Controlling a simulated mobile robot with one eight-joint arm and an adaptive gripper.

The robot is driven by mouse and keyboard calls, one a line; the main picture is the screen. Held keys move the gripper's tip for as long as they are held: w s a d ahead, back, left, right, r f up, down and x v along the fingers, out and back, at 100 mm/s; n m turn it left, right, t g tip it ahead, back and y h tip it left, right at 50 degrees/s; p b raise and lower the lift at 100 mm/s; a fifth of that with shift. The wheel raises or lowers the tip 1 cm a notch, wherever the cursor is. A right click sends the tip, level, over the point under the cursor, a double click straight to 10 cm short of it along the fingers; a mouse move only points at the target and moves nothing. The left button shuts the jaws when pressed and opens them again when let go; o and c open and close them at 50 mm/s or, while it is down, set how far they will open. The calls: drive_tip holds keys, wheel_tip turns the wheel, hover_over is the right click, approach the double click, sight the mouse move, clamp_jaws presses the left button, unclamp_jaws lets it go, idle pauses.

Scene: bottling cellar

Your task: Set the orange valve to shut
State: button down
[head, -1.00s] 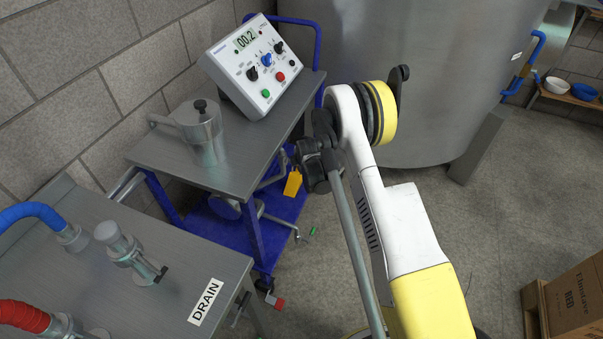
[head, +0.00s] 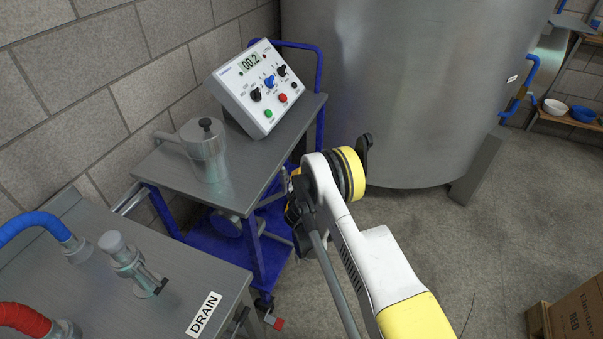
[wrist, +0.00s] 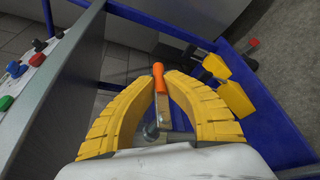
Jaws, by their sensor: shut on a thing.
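The orange valve (wrist: 159,78) shows in the wrist view as an orange grip on a metal lever, with metal fittings below it. My gripper (wrist: 158,80) has its two yellow fingers on either side of the lever, shut on it, with the orange end standing out past the fingertips. In the head view my gripper is mostly hidden behind my arm, beside the cart's lower part, and the orange valve cannot be made out there.
A blue-framed cart (head: 235,150) carries a control box (head: 258,88) and a metal pot (head: 205,152). In the wrist view a yellow fitting (wrist: 236,100) lies close right of my gripper. A bench (head: 170,310) labelled DRAIN stands front left; a large tank (head: 400,90) stands behind.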

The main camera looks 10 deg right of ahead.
drive_tip(key=shift+w+a+r, duration=0.1)
drive_tip(key=shift+a+r, duration=0.1)
idle(0.4)
drive_tip(key=c, duration=1.4)
unclamp_jaws()
drive_tip(key=shift+d+f, duration=0.1)
